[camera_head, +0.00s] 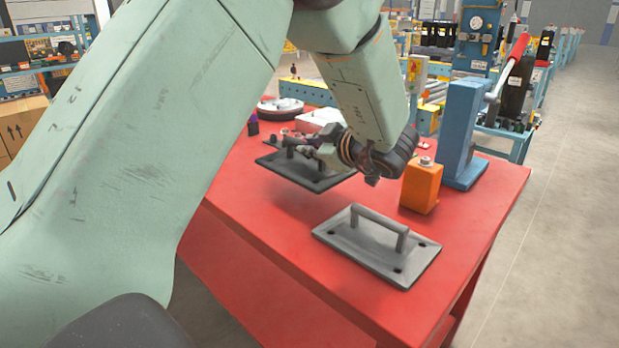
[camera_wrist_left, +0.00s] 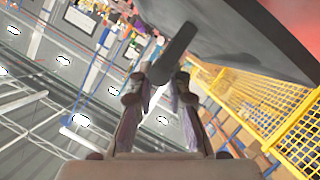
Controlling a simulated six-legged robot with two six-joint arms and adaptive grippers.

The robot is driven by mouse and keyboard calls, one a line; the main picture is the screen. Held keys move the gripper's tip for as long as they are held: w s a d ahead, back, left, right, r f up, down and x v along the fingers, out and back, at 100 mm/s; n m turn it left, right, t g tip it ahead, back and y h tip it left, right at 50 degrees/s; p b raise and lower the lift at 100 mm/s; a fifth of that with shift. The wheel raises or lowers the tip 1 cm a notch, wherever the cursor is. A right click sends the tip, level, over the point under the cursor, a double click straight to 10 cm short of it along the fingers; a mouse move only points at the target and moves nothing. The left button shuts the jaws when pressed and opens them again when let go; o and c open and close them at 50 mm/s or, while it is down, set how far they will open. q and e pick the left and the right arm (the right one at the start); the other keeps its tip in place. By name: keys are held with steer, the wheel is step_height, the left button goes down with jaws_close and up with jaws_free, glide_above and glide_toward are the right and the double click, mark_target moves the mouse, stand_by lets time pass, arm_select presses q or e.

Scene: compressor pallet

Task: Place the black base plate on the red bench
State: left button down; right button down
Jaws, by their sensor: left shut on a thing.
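The black base plate (camera_head: 325,182) is a flat dark plate with a handle, over the far left part of the red bench (camera_head: 270,235) in the head view. My left gripper (camera_head: 308,149) is shut on its handle, and the arm comes down from above. A soft shadow lies on the bench below the plate, so it appears slightly raised, but I cannot tell the gap. In the left wrist view the fingers (camera_wrist_left: 160,82) close on the dark handle (camera_wrist_left: 174,55), with the plate's dark surface (camera_wrist_left: 228,30) beyond. My right gripper is not in view.
A grey plate with a handle (camera_head: 365,247) lies on the bench's near part. An orange block (camera_head: 421,188) and a blue press with a red-gripped lever (camera_head: 461,130) stand to the right. A round white-topped part (camera_head: 280,106) is behind. The bench's left front is clear.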

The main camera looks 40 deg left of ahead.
mark_target(312, 169)
arm_select(q)
steer(key=f+b, duration=0.2)
steer(key=f, duration=0.3)
steer(key=shift+a+f, duration=0.2)
steer(key=shift+w+f, duration=0.1)
steer(key=shift+a, duration=0.1)
steer(key=shift+f, duration=0.1)
steer(key=c, duration=1.5)
jaws_free()
steer(key=shift+o, duration=1)
steer(key=shift+f, duration=0.1)
steer(key=shift+r, duration=0.2)
